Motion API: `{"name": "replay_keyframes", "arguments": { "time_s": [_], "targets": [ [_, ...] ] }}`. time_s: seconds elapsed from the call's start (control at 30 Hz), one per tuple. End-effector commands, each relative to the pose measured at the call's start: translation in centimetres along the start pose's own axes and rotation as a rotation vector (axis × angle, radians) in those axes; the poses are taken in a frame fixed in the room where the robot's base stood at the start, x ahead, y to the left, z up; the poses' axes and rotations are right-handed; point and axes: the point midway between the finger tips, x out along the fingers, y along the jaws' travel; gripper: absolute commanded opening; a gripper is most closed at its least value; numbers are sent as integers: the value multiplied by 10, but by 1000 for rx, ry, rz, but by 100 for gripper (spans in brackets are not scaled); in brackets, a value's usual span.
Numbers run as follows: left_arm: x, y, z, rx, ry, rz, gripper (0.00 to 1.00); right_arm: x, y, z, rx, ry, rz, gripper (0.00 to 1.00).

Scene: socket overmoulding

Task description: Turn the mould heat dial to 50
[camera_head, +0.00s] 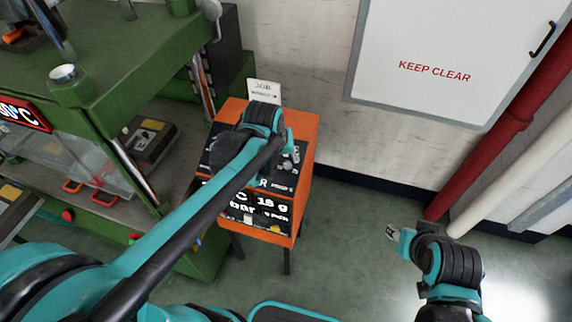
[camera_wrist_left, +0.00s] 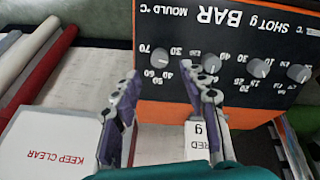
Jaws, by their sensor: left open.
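The black dial panel (camera_wrist_left: 285,35) on the orange cabinet shows upside down in the left wrist view, with several grey dials in a row. The mould heat dial (camera_wrist_left: 160,57) is the leftmost there, with numbers from 30 to 70 around it; its exact setting is too small to read. My left gripper (camera_wrist_left: 168,78) is open and empty, its two fingers spread to either side of that dial in the picture. I cannot tell whether they touch it. In the head view my left arm hides the dial. My right gripper (camera_head: 393,232) hangs over the floor, away from the cabinet.
A white job card (camera_head: 263,92) stands at the back of the orange cabinet (camera_head: 308,150). A green press (camera_head: 120,65) stands close on the left. A wall panel marked KEEP CLEAR (camera_head: 440,55) and red pipe (camera_head: 480,150) are to the right. The floor between is free.

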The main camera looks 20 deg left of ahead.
Motion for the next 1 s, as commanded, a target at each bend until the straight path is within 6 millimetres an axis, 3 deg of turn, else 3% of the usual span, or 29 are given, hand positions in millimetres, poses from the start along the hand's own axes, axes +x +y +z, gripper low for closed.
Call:
{"name": "replay_keyframes", "arguments": {
  "time_s": [0.1,0.3,0.7,0.87,1.0],
  "targets": [
    [25,-1,2,1,0,0,44,11,0,8,0,0,0,40],
    [52,0,1,1,1,0,44,20,0,15,0,0,0,40],
    [59,0,0,2,1,0,44,22,0,16,0,0,0,40],
    [59,0,0,2,1,0,1,22,0,16,0,0,0,40],
    [59,0,0,2,1,0,0,22,0,16,0,0,0,40]
  ]
}}
